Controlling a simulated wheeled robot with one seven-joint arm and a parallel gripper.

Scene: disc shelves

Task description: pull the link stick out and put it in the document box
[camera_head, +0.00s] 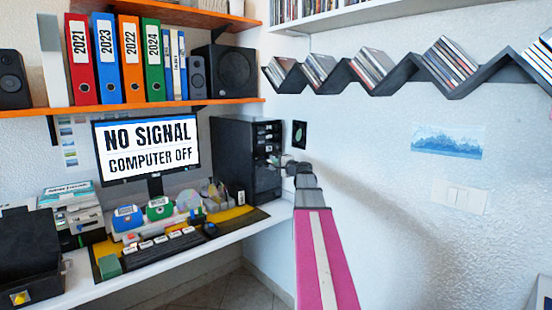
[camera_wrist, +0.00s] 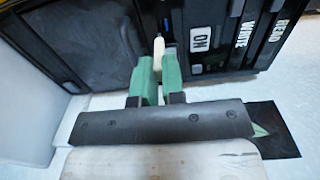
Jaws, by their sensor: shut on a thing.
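My gripper (camera_wrist: 158,75) is at the front of the black computer tower (camera_head: 232,150), at the right end of the desk. In the wrist view its two green fingers are shut on a small pale stick (camera_wrist: 158,47), which I take for the link stick. The stick's far end points at the tower's front (camera_wrist: 90,45), left of the labels ON, WRITE and READ. I cannot tell whether it sits in a port. In the head view my gripper (camera_head: 284,163) hides the stick. No box is legibly marked as the document box.
A black case (camera_head: 28,240) with a yellow mark stands at the left end of the desk (camera_head: 228,240). Beside it are stacked trays (camera_head: 72,208). A monitor (camera_head: 147,147), keyboard (camera_head: 153,248) and small coloured boxes (camera_head: 127,217) crowd the middle. Disc shelves (camera_head: 405,72) hang above right.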

